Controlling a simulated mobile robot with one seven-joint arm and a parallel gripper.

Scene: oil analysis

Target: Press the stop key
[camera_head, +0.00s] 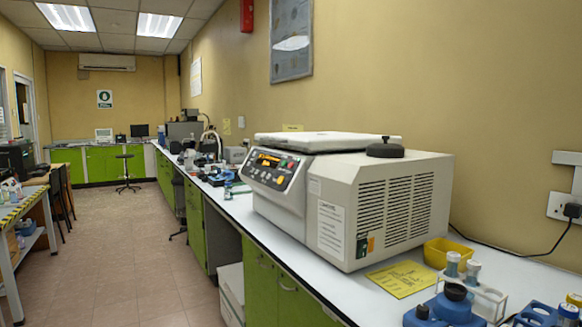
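A white and grey benchtop centrifuge (395,195) stands on the white bench at the middle right. Its lid is shut, with a black knob (384,148) on top. The sloped control panel (262,178) is on its left end, with a lit orange display (268,160) and several small coloured keys. A small reddish key shows near the panel's upper right, but the labels are too small to read, so I cannot tell which is the stop key. My gripper and arm are not in view.
A yellow tray (447,253), a yellow sheet (402,278), a vial rack (478,292) and blue equipment (446,308) lie right of the centrifuge. Small bottles and a microscope stand farther along the bench (238,208). The floor (120,260) to the left is clear.

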